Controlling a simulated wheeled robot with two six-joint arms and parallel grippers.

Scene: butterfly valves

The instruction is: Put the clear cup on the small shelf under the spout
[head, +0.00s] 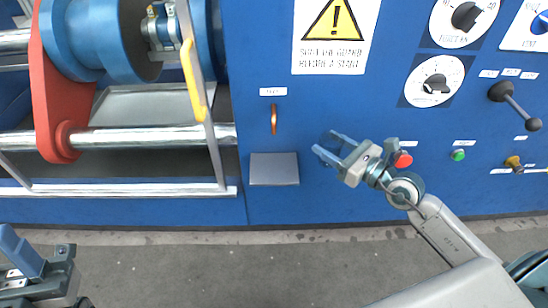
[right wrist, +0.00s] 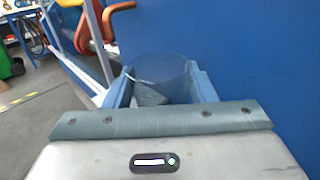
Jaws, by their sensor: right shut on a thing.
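The clear cup (right wrist: 162,68) is see-through and sits between the two blue fingers of my right gripper (head: 326,143) in the right wrist view. My right gripper is shut on it; in the head view the cup is too clear to make out. The copper spout (head: 274,119) sticks out of the blue panel under a small label. The small grey shelf (head: 274,169) is below the spout and looks empty. My right gripper is to the right of both spout and shelf in the head view. My left gripper (head: 22,258) is partly in view at the lower left corner, its jaws unclear.
The blue panel carries a red button (head: 403,160), a green button (head: 458,155), dials and levers on the right. Left of the shelf is a bay with rollers, a red arm (head: 52,80) and a guard frame with a yellow handle (head: 192,80). The grey floor in front is clear.

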